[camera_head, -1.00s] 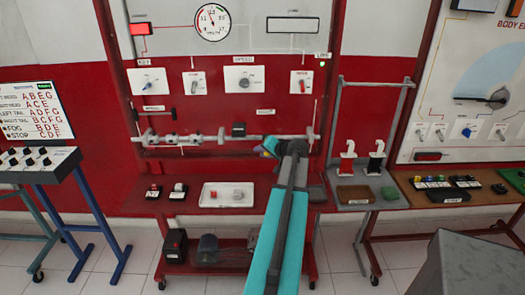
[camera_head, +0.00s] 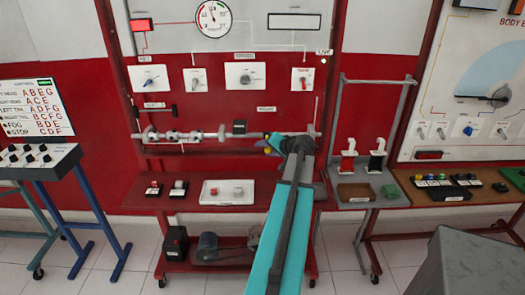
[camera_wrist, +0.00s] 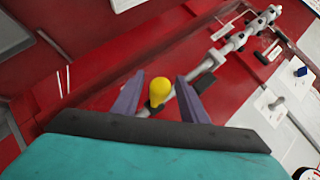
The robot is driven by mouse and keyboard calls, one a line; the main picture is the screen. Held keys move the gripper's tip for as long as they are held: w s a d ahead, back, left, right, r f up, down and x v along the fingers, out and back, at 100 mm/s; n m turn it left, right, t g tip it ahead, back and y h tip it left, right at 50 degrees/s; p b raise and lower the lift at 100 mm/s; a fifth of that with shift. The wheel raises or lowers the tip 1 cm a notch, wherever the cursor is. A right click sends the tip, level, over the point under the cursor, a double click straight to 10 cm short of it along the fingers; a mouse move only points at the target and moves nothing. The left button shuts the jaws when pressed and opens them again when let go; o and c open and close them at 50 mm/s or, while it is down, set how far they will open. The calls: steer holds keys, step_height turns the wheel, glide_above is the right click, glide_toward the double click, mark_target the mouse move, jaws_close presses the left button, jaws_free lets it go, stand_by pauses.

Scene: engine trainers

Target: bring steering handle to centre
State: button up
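A yellow knob (camera_wrist: 159,92), which looks like the end of the steering handle, shows in the wrist view. It lies between the two purple fingers of my gripper (camera_wrist: 159,98), with a visible gap on each side. My gripper is open, and I cannot tell how deep the knob sits between the fingers. In the head view my gripper (camera_head: 267,148) is at the right part of the grey horizontal shaft (camera_head: 210,134) on the red panel.
Below the panel, a red shelf (camera_head: 150,207) holds a white tray (camera_head: 215,200) and small switch boxes. A grey stand with two hook-like fittings (camera_head: 348,157) is close on the right. A blue-legged stand (camera_head: 45,160) is at left. The tiled floor between the left stands is clear.

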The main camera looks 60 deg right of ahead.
steer(key=b+v, duration=0.2)
steer(key=v, duration=0.9)
steer(key=shift+w+a+f, duration=0.1)
steer(key=shift+w, duration=0.1)
